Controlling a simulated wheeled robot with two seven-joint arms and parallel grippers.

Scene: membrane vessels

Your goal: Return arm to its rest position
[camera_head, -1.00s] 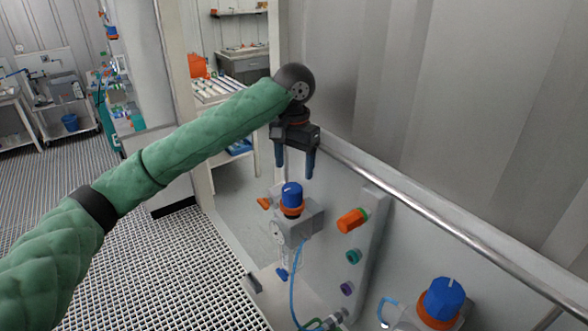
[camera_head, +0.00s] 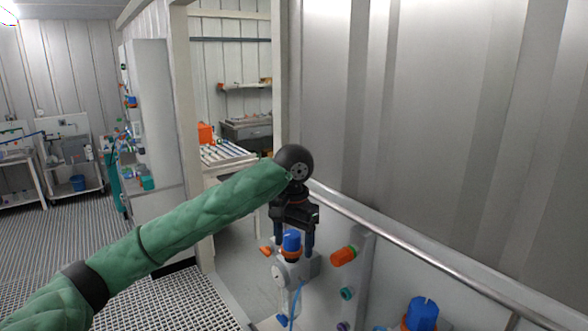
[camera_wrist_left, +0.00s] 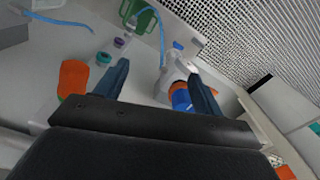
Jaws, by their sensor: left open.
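My left gripper (camera_head: 293,246) hangs at the end of the green-sleeved arm, fingers down and open. In the head view its fingers appear on either side of the blue knob (camera_head: 292,241) with an orange collar, on a grey valve body with a gauge (camera_head: 279,272). In the left wrist view, the open fingers of the left gripper (camera_wrist_left: 158,72) show the blue knob (camera_wrist_left: 181,98) close to the right finger, which partly hides it. I cannot tell whether they touch. Nothing is held. My right gripper is not in view.
An orange knob (camera_head: 343,256) sticks out right of the valve. Another blue knob (camera_head: 422,313) stands at lower right. A metal rail (camera_head: 400,243) runs beside the wall. A doorpost (camera_head: 281,80) stands behind the wrist. Open grated floor (camera_head: 180,300) lies to the left.

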